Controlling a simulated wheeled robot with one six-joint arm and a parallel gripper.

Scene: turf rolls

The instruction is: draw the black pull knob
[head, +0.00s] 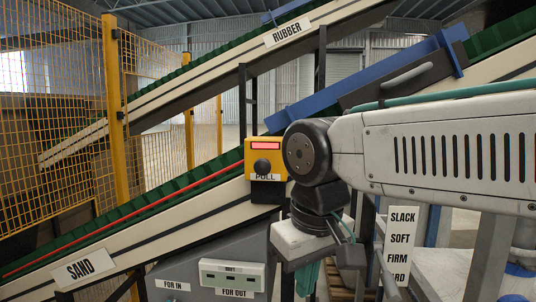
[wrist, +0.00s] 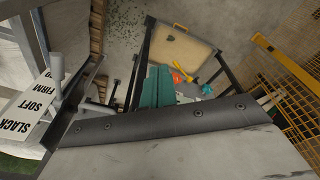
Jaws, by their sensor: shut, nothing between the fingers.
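The black pull knob (head: 262,165) is round and sits on the front of a yellow box (head: 250,152). A red lit window (head: 265,146) is above it and a "PULL" label (head: 264,177) below it. My gripper (head: 307,280) hangs pointing down, below and to the right of the knob, apart from it. Its teal fingers also show in the wrist view (wrist: 157,86), close together with nothing between them. The gripper is shut and empty. The knob does not show in the wrist view.
A red cord (head: 130,221) runs left from the box along the sand conveyor (head: 150,240). A grey panel with a small unit (head: 232,275) stands below the box. A yellow mesh fence (head: 55,110) is at left. A "SLACK, SOFT, FIRM" sign (head: 401,240) is at right.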

